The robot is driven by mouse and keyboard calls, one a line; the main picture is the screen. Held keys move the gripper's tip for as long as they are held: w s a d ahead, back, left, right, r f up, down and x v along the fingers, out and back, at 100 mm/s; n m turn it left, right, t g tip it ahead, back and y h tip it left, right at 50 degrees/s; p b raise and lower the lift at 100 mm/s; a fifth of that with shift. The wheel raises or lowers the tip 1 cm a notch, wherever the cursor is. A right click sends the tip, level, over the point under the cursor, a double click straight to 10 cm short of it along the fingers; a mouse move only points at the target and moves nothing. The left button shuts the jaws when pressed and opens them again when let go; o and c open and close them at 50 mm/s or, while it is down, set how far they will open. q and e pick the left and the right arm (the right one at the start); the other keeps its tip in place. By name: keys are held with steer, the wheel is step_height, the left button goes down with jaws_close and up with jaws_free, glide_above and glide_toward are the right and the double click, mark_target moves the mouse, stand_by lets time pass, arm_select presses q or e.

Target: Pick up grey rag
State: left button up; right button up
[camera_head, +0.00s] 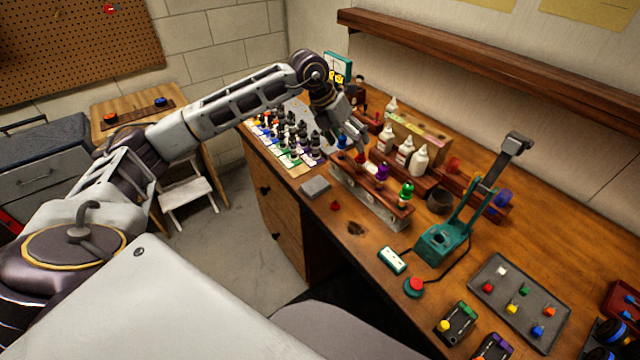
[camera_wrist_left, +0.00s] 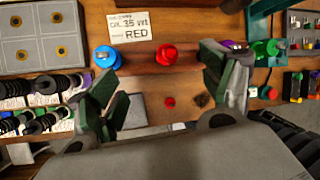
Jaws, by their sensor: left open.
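The grey rag (camera_head: 315,187) looks like a small flat folded square. It lies on the wooden bench near its front edge, left of the wooden bottle rack. In the left wrist view a grey patch that appears to be the rag (camera_wrist_left: 133,111) shows between the fingers, nearer the left one and partly hidden by the gripper. My left gripper (camera_head: 352,132) is above the bench, behind and to the right of the rag, apart from it. Its two fingers (camera_wrist_left: 158,82) are spread with nothing held between them. My right gripper is in neither view.
The wooden rack (camera_head: 370,202) with coloured bottles stands right of the rag. A small red piece (camera_head: 335,206) lies close by. White bottles (camera_head: 418,160) and a teal stand (camera_head: 440,243) are further right. Bare wood lies around the rag.

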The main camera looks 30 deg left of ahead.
arm_select(q)
steer(key=s+a+f+m+g+y, duration=0.1)
steer(key=s+a+f+g+y, duration=0.1)
steer(key=s+a+g+y, duration=0.3)
steer(key=m+t+h, duration=0.1)
glide_above(312, 186)
steer(key=f, duration=0.7)
steer(key=shift+d+f+p, duration=0.3)
steer(key=shift+p, duration=0.1)
steer(key=shift+f, duration=0.65)
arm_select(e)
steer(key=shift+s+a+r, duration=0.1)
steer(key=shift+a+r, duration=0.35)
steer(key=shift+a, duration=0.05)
arm_select(q)
steer(key=shift+a+f+p, duration=0.2)
steer(key=shift+f+p, duration=0.5)
steer(key=shift+f, duration=1.9)
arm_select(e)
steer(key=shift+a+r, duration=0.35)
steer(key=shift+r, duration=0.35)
